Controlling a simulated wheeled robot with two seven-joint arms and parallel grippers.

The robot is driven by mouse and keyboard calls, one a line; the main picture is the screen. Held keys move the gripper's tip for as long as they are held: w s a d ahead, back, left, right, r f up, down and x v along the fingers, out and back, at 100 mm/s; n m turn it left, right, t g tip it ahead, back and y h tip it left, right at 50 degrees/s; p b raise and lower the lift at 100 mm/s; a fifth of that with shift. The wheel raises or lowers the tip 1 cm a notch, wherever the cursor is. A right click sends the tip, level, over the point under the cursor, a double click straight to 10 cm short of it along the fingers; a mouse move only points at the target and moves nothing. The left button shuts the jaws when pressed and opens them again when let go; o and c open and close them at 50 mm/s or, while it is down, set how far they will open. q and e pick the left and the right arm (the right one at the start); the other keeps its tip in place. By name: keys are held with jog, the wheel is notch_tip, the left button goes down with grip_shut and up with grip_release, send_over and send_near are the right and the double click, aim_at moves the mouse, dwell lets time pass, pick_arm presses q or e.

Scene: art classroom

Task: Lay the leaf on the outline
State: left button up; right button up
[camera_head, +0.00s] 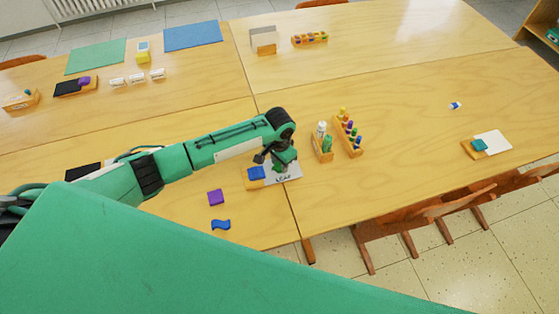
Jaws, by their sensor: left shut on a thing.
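My left gripper (279,166) is low over a white card (292,175) marked "LEAF", which lies on a wooden board (251,184) near the table's front edge. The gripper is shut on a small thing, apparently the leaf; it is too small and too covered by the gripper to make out. The outline on the card is mostly hidden under the gripper. A blue block (256,173) sits on the left part of the board. My right gripper is not in view.
A purple square (215,197) and a blue wavy piece (221,225) lie left of the board. Wooden holders with bottles (323,150) and coloured pegs (347,136) stand to its right. Another board with a white card (493,142) lies far right.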

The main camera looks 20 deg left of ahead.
pick_arm(q)
jog(key=shift+p, duration=0.35)
dwell(0.5)
dwell(0.4)
jog(key=o, duration=1)
jog(key=shift+o, duration=1.3)
jog(key=shift+r+p, duration=3.05)
jog(key=shift+p, duration=0.5)
